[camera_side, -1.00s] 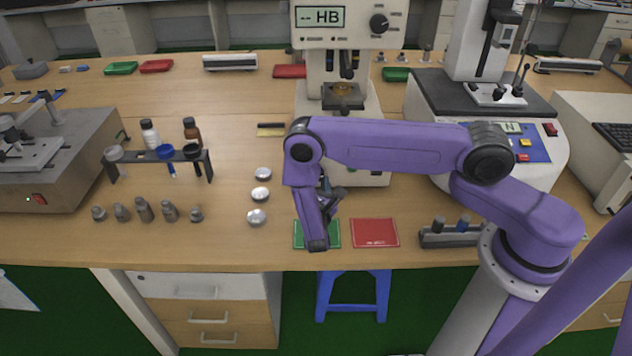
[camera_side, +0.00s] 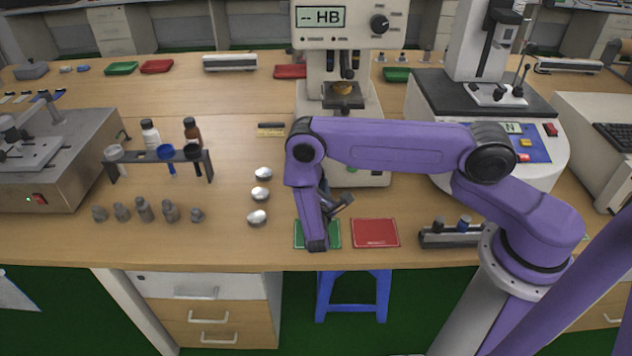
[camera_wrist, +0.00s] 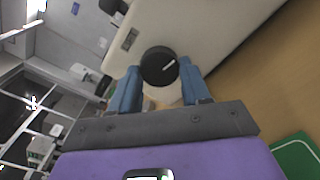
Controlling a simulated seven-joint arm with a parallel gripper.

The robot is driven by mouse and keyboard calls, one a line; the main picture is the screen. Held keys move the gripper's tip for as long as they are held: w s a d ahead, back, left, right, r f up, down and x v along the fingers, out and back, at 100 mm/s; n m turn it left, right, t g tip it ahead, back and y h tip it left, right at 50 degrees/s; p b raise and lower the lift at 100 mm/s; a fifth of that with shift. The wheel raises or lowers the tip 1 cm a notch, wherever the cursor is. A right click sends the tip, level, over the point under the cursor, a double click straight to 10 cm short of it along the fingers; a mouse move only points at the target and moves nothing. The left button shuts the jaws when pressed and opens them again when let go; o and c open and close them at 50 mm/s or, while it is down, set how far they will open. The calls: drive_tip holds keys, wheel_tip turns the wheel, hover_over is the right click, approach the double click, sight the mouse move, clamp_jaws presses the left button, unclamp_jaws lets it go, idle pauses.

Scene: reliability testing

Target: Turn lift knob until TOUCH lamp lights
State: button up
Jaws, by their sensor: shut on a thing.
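The hardness tester (camera_side: 312,75) stands at the back centre, its display reading "-- HB". In the side view my purple arm hides the knob and most of the gripper; a grey part of the gripper (camera_side: 341,204) shows.
A green mat (camera_side: 331,238) and a red mat (camera_side: 376,233) lie at the front. Silvery round pieces (camera_side: 260,193) and a bottle rack (camera_side: 135,160) are to the left. A small block holder (camera_side: 450,238) and a second machine (camera_side: 480,135) are to the right.

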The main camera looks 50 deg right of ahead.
drive_tip(key=o, duration=1.1)
drive_tip(key=v, duration=1.7)
drive_tip(key=shift+s+a+r, duration=0.1)
drive_tip(key=shift+s+a, duration=0.1)
